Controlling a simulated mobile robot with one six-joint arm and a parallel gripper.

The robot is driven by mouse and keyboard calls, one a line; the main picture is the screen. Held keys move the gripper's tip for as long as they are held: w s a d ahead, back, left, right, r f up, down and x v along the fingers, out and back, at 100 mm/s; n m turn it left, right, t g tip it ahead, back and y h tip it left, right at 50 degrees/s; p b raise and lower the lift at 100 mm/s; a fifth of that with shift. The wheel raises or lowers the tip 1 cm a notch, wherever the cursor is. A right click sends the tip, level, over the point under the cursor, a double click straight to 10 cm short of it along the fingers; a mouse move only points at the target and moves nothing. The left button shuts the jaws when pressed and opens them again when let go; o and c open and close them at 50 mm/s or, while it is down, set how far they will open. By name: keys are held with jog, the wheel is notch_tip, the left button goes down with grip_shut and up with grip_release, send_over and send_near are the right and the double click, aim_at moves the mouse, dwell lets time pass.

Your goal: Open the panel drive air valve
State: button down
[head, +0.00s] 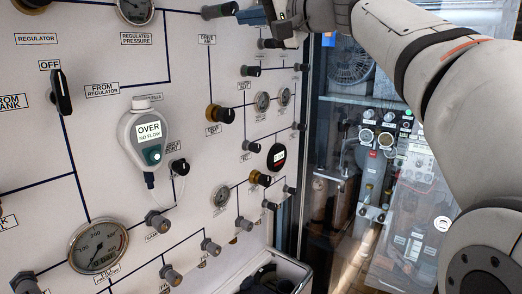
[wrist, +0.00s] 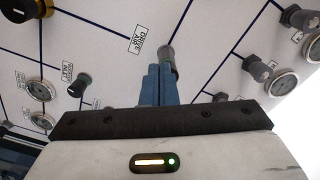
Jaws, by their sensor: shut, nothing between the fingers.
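The drive air valve is a small dark knob (head: 219,11) near the top of the white panel, above the DRIVE AIR label (head: 207,39). In the wrist view the knob (wrist: 168,54) stands just beyond my fingertips, with its label (wrist: 137,39) upside down to the left. My gripper (head: 243,17) is at the top of the head view, just right of the knob. Its blue fingers (wrist: 160,72) are together with nothing between them and point at the knob. I cannot tell whether they touch it. The fingers hide part of the knob in the wrist view.
Several other knobs and gauges stick out of the panel, including a brass-and-black knob (head: 220,114) below and a large gauge (head: 98,246) at lower left. A grey handheld meter (head: 144,136) hangs on the panel. A glass-fronted cabinet (head: 370,130) stands at right behind my arm.

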aim_at(234, 10)
jog(key=shift+v, duration=1.1)
jog(key=p+x, duration=0.3)
jog(key=r+p+x, duration=0.1)
jog(key=p+x, duration=0.2)
jog(key=shift+s+a+r, duration=0.1)
jog(key=shift+s+a, duration=0.1)
jog(key=shift+w+d+r, duration=0.1)
jog(key=shift+w+r, duration=0.05)
jog(key=shift+r, duration=0.05)
dwell(0.6)
